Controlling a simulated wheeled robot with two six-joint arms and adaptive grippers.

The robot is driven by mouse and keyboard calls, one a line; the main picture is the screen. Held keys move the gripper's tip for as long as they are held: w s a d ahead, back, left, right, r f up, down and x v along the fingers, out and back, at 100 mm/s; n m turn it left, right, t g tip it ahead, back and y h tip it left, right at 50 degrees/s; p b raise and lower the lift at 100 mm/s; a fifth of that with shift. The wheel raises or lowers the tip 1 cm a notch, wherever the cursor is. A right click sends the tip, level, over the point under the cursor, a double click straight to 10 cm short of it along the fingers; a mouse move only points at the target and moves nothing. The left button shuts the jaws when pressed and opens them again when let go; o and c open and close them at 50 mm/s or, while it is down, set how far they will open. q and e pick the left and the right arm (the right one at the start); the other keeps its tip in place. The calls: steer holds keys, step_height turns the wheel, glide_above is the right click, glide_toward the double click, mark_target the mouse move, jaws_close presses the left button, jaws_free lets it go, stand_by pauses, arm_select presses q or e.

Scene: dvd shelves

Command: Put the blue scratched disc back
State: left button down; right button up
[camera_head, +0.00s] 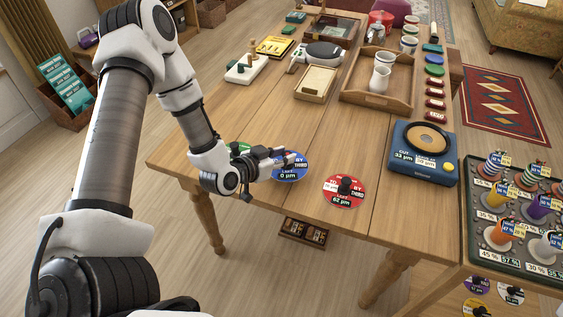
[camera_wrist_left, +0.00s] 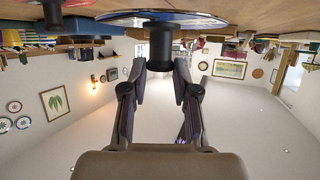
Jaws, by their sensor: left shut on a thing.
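The blue disc (camera_head: 289,172) is at the table's near left part, labelled "BY THIRD" and "LEFT 0 µm". My left gripper (camera_head: 283,157) is shut on its black knob and hides part of its face. In the left wrist view the disc (camera_wrist_left: 190,19) is edge-on at the top, with its black knob (camera_wrist_left: 160,48) between the fingertips (camera_wrist_left: 161,70). I cannot tell whether the disc touches the table. A red disc (camera_head: 344,201), labelled "LEFT 62 µm", lies to the right. A green disc (camera_head: 238,146) is mostly hidden behind my gripper. My right gripper is not in view.
A blue machine (camera_head: 423,172) with a round tan pad (camera_head: 425,137) stands at the table's right, its label reading "CUT 32 µm". A wooden tray (camera_head: 378,99) with mugs stands behind. A dark rack (camera_head: 484,236) of coloured spools is at the right. Bare wood lies between discs and machine.

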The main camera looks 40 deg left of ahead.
arm_select(q)
steer(key=shift+w+a+f, duration=0.15)
steer(key=shift+f, duration=0.8)
steer(key=shift+w+a+f, duration=0.1)
steer(key=shift+w+f, duration=0.05)
steer(key=shift+f, duration=0.8)
steer(key=shift+s+f+b, duration=0.1)
steer(key=shift+b, duration=0.2)
steer(key=c, duration=0.9)
jaws_free()
